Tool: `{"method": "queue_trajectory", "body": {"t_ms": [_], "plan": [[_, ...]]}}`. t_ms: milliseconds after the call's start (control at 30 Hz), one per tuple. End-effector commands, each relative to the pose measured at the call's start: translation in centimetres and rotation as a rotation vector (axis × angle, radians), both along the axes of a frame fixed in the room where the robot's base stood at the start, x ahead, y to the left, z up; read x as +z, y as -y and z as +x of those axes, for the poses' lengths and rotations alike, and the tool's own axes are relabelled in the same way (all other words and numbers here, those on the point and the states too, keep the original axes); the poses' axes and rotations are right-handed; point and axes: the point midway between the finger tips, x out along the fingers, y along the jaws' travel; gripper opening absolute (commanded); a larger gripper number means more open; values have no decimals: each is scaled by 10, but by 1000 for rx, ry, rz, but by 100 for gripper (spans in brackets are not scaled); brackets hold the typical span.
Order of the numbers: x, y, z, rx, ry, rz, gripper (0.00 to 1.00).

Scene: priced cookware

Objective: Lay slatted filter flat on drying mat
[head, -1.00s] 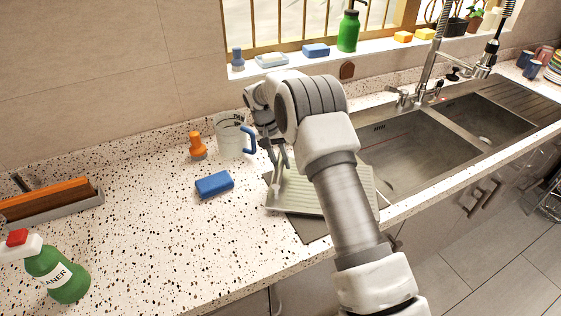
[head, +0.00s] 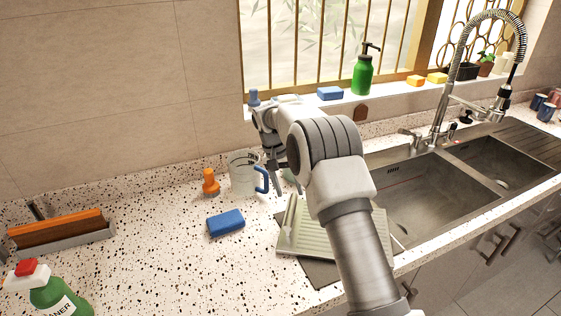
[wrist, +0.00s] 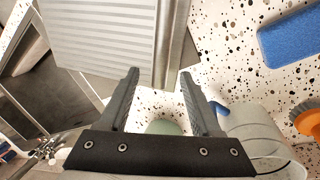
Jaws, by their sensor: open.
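The slatted filter is a pale ribbed panel (head: 308,238) beside the sink, partly hidden behind my arm. It looks flat, resting on the dark grey drying mat (head: 322,274), which shows along its front edge. In the wrist view the ribbed filter (wrist: 105,32) fills the upper left, and a dark strip of mat (wrist: 188,52) shows at its edge. My gripper (head: 279,182) is at the filter's back left, close to the measuring jug. In the wrist view my gripper (wrist: 160,76) has its fingers apart and nothing between them, just off the filter's edge.
A clear measuring jug (head: 243,178) with a blue handle stands close left of my gripper. The sink (head: 425,195) is at right.

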Motion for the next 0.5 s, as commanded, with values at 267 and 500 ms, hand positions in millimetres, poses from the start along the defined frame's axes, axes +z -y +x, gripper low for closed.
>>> {"method": "queue_trajectory", "body": {"t_ms": [267,500], "plan": [[69,-18,4,0,4,0,65],[103,-27,6,-1,1,0,65]]}}
